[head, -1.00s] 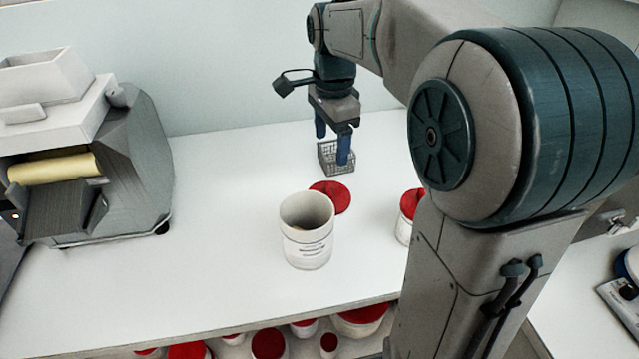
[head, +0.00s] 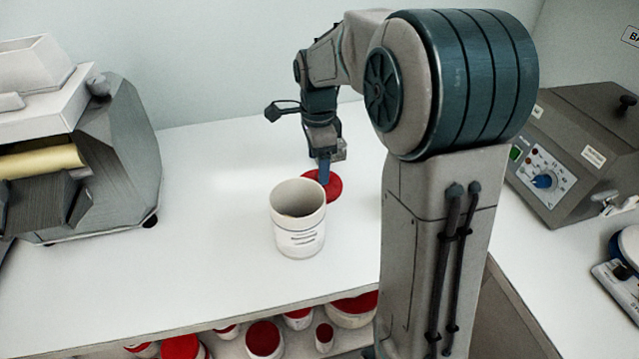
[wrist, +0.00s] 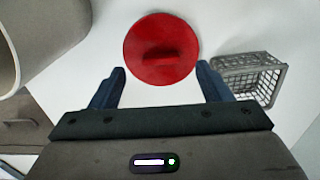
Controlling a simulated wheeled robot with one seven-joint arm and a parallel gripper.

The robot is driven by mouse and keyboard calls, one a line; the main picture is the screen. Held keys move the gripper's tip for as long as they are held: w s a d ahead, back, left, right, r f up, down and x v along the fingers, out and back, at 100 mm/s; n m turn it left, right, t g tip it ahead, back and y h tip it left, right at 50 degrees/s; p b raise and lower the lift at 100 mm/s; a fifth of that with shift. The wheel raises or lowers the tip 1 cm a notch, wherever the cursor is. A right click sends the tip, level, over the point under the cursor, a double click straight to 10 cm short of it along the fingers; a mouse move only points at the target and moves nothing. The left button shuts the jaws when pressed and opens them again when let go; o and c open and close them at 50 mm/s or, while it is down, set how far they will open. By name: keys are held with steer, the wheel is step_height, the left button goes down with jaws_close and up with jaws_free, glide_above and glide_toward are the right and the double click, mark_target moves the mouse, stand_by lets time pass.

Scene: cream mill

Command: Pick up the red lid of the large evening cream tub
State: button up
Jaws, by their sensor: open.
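The red lid (head: 333,188) lies flat on the white bench, just behind and to the right of the open white tub (head: 298,238). In the wrist view the round red lid (wrist: 161,49) has a raised bar handle across its middle. My gripper (wrist: 160,82) is open and empty, its two blue fingers spread to either side of the lid's near edge. In the head view my gripper (head: 324,180) hangs over the lid and hides part of it. The tub's rim and wall (wrist: 40,35) show at the upper left of the wrist view.
A grey wire basket (wrist: 250,76) stands close to the right finger. A roller mill (head: 90,170) stands on the left of the bench, and a grey control box (head: 580,150) on the right. Red-lidded tubs (head: 264,338) fill the shelf below. The bench's left middle is clear.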

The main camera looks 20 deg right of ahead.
step_height(320, 180, down, 4)
steer(key=shift+w+d+f, duration=0.1)
steer(key=shift+d+f, duration=0.05)
steer(key=c, duration=1.1)
steer(key=shift+o, duration=0.2)
